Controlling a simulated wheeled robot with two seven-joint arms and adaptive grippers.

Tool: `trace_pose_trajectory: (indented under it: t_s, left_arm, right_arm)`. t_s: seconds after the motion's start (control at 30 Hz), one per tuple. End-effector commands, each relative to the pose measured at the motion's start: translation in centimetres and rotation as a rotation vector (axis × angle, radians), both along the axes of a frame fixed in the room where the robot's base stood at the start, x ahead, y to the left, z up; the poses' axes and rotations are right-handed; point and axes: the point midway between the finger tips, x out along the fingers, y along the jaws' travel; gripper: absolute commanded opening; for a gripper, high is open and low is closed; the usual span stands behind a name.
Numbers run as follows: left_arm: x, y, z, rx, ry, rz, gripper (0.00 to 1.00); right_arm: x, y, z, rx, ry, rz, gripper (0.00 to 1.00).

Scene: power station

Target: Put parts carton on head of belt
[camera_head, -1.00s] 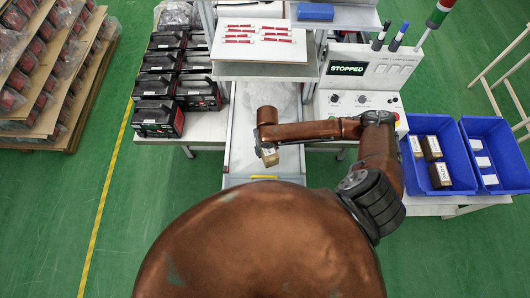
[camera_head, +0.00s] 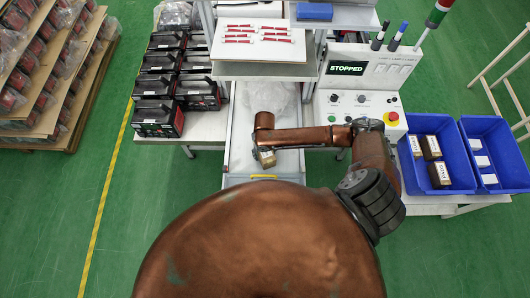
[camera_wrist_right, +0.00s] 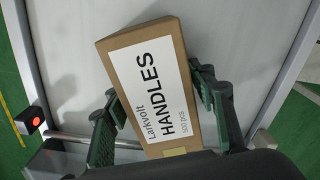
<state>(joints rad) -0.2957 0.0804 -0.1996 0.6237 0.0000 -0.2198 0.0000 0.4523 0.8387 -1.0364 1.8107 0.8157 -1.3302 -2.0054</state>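The parts carton (camera_wrist_right: 152,90) is a long brown box with a white label reading "Larkvolt HANDLES 500 pcs". My right gripper (camera_wrist_right: 155,85) is shut on it, with one green finger at each long side. In the head view a small part of the carton (camera_head: 268,159) shows below my right wrist, over the near part of the pale belt (camera_head: 240,150). The wrist view shows the belt surface behind the carton; I cannot tell whether the carton touches it. My arm hides the fingers in the head view. My left gripper is out of view.
A control panel (camera_head: 385,65) reads "STOPPED" and has a red button (camera_head: 393,119). Blue bins (camera_head: 453,180) with cartons stand at right. Black cased units (camera_head: 155,118) stand left of the belt. A shelf (camera_head: 225,45) overhangs the belt's far part, where a clear plastic bag (camera_head: 275,97) lies.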

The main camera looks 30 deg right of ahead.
Motion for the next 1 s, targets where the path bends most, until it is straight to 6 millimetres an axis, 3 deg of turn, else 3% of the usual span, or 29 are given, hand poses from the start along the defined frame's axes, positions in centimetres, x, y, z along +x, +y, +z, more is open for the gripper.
trace_pose_trajectory:
  t_s: [0.13, 0.5, 1.0]
  left_arm:
    - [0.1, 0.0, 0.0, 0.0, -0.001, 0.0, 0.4]
    - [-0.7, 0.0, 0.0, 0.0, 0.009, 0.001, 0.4]
    - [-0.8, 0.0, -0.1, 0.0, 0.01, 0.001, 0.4]
  right_arm:
    - [0.0, 0.0, 0.0, 0.0, 0.0, 0.001, 0.62]
    - [0.1, 0.0, 0.8, 0.0, -0.002, 0.001, 0.62]
    - [0.1, 0.0, 10.2, 0.0, -0.003, 0.0, 0.62]
